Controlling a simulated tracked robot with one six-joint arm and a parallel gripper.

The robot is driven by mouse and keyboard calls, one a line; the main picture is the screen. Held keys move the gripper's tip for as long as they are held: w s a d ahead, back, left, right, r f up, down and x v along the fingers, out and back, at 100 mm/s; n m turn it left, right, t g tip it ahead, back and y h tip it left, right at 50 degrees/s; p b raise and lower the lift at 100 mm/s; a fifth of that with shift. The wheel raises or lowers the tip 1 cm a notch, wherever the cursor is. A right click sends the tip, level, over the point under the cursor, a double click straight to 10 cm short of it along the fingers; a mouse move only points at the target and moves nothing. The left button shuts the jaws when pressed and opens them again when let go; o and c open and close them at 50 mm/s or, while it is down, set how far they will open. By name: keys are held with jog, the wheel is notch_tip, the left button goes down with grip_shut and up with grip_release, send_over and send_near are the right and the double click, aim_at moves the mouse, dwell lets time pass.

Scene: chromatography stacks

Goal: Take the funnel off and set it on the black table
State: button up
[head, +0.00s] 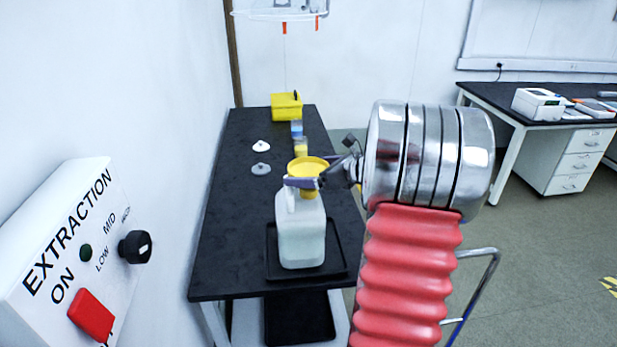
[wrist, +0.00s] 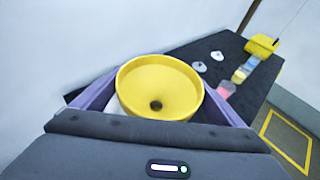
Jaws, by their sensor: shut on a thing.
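The yellow funnel (head: 308,165) is upright at the mouth of a white, translucent jug (head: 301,235). The jug stands in a black tray (head: 342,262) on the black table (head: 225,220). My gripper (head: 303,184) is shut on the funnel, with a finger in front of it just below the rim. In the wrist view the funnel (wrist: 158,86) lies between my two purple fingers (wrist: 160,100), its dark hole visible. I cannot tell whether the funnel's stem is still inside the jug neck. The far finger is mostly hidden in the head view.
Two small pale caps, one white (head: 261,146) and one grey (head: 260,169), lie left of several coloured small containers (head: 297,130). A yellow box (head: 287,106) sits at the table's far end. The table's left side is bare. An extraction control panel (head: 75,250) is on the left wall.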

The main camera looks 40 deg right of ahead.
aim_at(308, 173)
notch_tip(308, 173, up, 10)
jog(key=shift+f, duration=0.15)
dwell(0.3)
dwell(0.5)
jog(key=shift+r, duration=1.5)
jog(key=shift+s, duration=0.15)
